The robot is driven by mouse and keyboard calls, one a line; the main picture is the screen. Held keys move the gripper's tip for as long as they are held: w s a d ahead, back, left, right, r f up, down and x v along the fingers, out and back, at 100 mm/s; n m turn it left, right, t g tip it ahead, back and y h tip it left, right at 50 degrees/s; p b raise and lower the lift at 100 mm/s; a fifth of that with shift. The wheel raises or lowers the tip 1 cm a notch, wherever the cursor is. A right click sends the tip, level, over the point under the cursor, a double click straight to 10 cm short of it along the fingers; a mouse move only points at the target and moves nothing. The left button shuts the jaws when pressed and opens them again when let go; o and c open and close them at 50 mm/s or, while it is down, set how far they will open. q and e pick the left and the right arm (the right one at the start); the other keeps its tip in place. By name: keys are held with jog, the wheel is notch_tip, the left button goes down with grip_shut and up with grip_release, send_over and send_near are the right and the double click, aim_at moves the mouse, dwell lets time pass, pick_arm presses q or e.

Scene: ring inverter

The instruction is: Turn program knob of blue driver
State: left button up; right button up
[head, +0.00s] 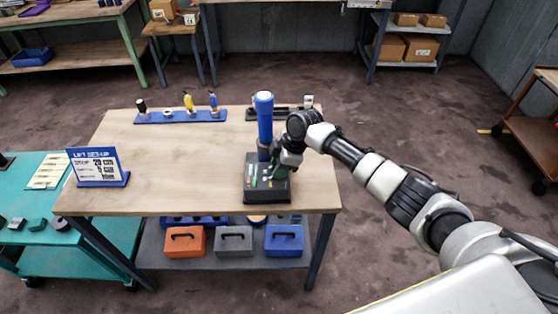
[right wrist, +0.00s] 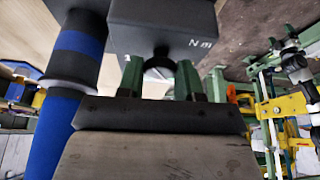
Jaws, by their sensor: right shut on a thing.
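The blue driver (head: 264,118) stands upright at the back of a dark box (head: 256,194) on the wooden table. It also shows at the left of the right wrist view (right wrist: 75,75), with dark collars on its blue body. The dark box (right wrist: 160,22) there carries "N m" lettering and a "1" beside a small knob (right wrist: 158,68). My right gripper (head: 281,171) reaches in from the right, over the box. Its green fingers (right wrist: 160,76) are shut on the knob, which they partly hide. My left gripper is in neither view.
A sign (head: 96,165) stands at the table's left. A blue rack (head: 180,117) with several tools and a dark holder (head: 284,112) line the back edge. The table's middle left is clear. Orange (head: 184,243), grey (head: 233,241) and blue (head: 284,241) toolboxes sit on the shelf below.

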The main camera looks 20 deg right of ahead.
jog(key=shift+r+m+t+p, duration=0.2)
jog(key=shift+m+t+p, duration=0.3)
jog(key=shift+m+p, duration=0.5)
jog(key=shift+m, duration=0.3)
jog(key=o, duration=0.9)
jog(key=shift+f, duration=0.15)
jog(key=b+v, duration=0.2)
jog(key=v, duration=0.9)
jog(key=shift+a, duration=0.2)
